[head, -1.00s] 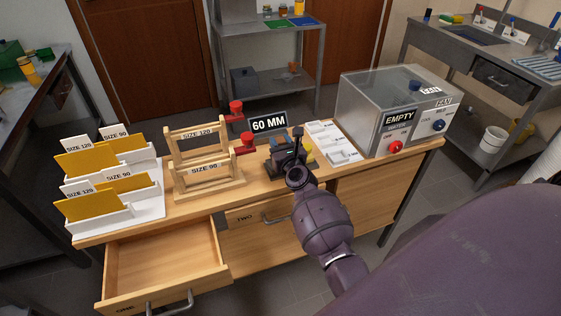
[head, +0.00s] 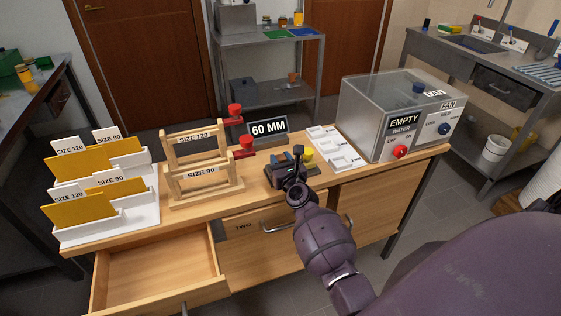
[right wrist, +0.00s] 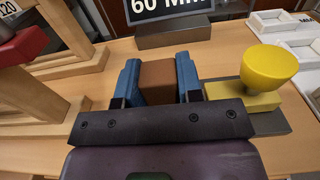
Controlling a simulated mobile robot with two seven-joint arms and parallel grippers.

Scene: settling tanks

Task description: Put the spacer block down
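The spacer block, a small brown block (right wrist: 158,82), sits between the blue fingers of my right gripper (right wrist: 160,85) in the right wrist view. Both fingers appear to press its sides. In the head view my right gripper (head: 286,160) is low over a dark flat fixture (head: 272,178) on the wooden bench, just in front of the 60 MM sign (head: 268,129). The fixture's grey base (right wrist: 272,123) and yellow knob (right wrist: 270,68) show right of the fingers. Whether the block's underside touches anything is hidden. My left gripper is not in view.
Wooden frames (head: 205,172) and red knobs (head: 245,147) stand left of the gripper. White trays (head: 335,152) and a clear tank (head: 385,110) stand to the right. An open drawer (head: 160,270) sticks out at front left.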

